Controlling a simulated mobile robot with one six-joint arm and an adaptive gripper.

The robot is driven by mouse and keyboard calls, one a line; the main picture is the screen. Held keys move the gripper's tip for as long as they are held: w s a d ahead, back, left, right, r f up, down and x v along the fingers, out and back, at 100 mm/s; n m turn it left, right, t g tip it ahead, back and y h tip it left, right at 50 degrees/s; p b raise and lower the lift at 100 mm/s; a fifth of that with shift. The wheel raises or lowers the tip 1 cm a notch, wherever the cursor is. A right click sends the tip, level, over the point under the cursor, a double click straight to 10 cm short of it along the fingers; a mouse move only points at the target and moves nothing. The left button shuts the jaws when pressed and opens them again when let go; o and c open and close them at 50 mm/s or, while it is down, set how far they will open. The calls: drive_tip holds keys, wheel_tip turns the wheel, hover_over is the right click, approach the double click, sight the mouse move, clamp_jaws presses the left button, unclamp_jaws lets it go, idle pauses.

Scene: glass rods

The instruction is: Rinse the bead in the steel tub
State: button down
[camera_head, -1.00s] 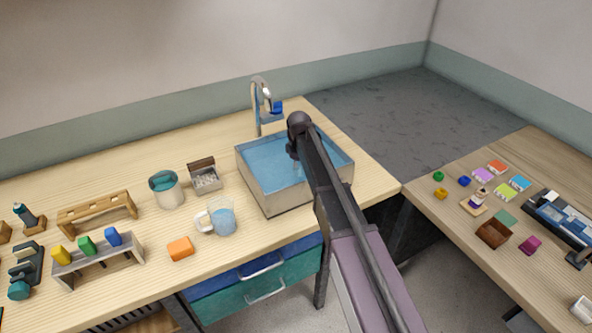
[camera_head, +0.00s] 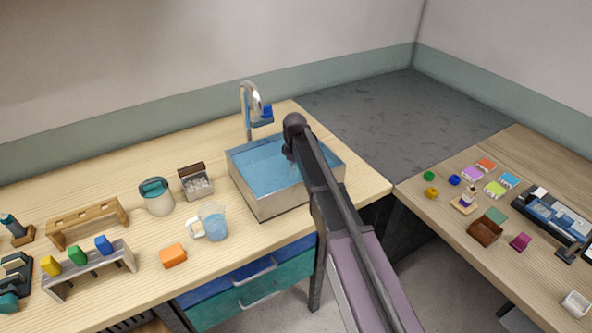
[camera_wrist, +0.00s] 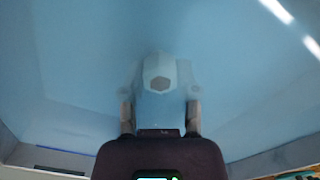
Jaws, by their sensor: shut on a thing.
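The steel tub (camera_head: 262,206) stands on the wooden bench and holds blue water (camera_head: 255,168). My arm reaches over the tub, and it hides my gripper and part of the water in the head view. In the wrist view my gripper (camera_wrist: 160,88) points down into the water with its fingertips under the surface. It is shut on a pale, faceted piece, apparently the bead (camera_wrist: 159,70), which shows blurred through the water with a brownish six-sided face. The tub's rim (camera_wrist: 50,158) shows at the lower left of the wrist view.
A curved tap (camera_head: 247,112) stands behind the tub. A jug of water (camera_head: 213,223), an orange block (camera_head: 173,256), a box of pale pieces (camera_head: 197,184) and a teal-topped pot (camera_head: 157,198) stand left of it. A second table (camera_head: 520,150) with small items is at right.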

drive_tip(key=shift+s+a, duration=0.7)
drive_tip(key=shift+a, duration=0.3)
drive_tip(key=shift+s+a, duration=0.65)
drive_tip(key=shift+a, duration=0.35)
drive_tip(key=shift+d, duration=0.1)
drive_tip(key=shift+w+d, duration=0.7)
drive_tip(key=shift+d, duration=0.3)
drive_tip(key=shift+w+d, duration=0.7)
drive_tip(key=shift+d, duration=0.3)
wheel_tip(320, 180, up, 11)
drive_tip(key=p, duration=1.1)
drive_tip(key=shift+r, duration=0.1)
wheel_tip(320, 180, up, 5)
drive_tip(key=p, duration=0.5)
